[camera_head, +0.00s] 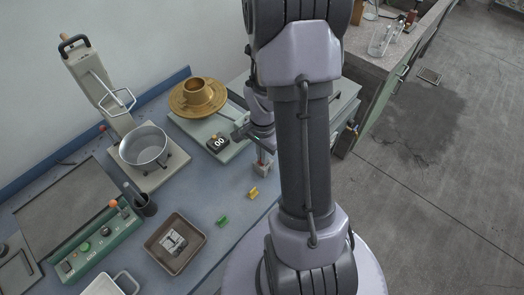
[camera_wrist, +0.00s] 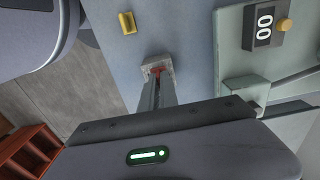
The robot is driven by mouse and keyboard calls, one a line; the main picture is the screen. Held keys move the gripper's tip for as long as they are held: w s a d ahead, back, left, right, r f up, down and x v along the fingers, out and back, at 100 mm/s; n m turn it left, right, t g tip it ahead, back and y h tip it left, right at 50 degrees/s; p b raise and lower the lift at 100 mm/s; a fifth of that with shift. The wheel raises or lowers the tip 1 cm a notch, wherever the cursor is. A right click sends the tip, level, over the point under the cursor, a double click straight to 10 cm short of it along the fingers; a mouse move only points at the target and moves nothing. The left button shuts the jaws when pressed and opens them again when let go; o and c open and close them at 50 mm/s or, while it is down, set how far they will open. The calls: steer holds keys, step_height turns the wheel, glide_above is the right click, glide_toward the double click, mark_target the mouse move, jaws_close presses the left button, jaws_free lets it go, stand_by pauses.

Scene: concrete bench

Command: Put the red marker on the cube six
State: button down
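A small red piece, which may be the red marker (camera_wrist: 158,70), shows at my fingertips against a small grey block (camera_wrist: 148,66) on the blue bench top. In the head view the grey block (camera_head: 261,171) lies just below my gripper (camera_head: 260,152), with a bit of red above it. My gripper's fingers also show in the wrist view (camera_wrist: 157,82), pointing at the block. Whether they grip the red piece is not clear. A grey-white block with dark marks (camera_head: 173,241) sits in a brown tray (camera_head: 154,244); I cannot read a six on it.
A yellow piece (camera_head: 253,193) and a green piece (camera_head: 222,221) lie on the bench.

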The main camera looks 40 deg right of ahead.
steer(key=shift+s+f, duration=0.1)
steer(key=c, duration=1.6)
jaws_free()
steer(key=w+a+r+n+t+p, duration=0.1)
steer(key=a+r+n+p, duration=0.15)
steer(key=r, duration=0.75)
steer(key=w+a+r+n+t+p, duration=0.15)
steer(key=a+r, duration=0.25)
steer(key=r, duration=0.6)
steer(key=s+a+r+n+t+y, duration=0.1)
steer(key=s+a+r+n+t, duration=0.1)
steer(key=s+a+r+n, duration=0.5)
steer(key=s+a+r+n+t+y, duration=0.1)
steer(key=s+a+r+n, duration=0.3)
steer(key=a, duration=0.6)
steer(key=f+b, duration=0.1)
steer(key=w+f+m+b, duration=0.1)
steer(key=f+b, duration=0.1)
steer(key=f+m+b, duration=0.1)
steer(key=f+b, duration=0.1)
steer(key=shift+w+a, duration=0.25)
steer(key=shift+a, duration=0.05)
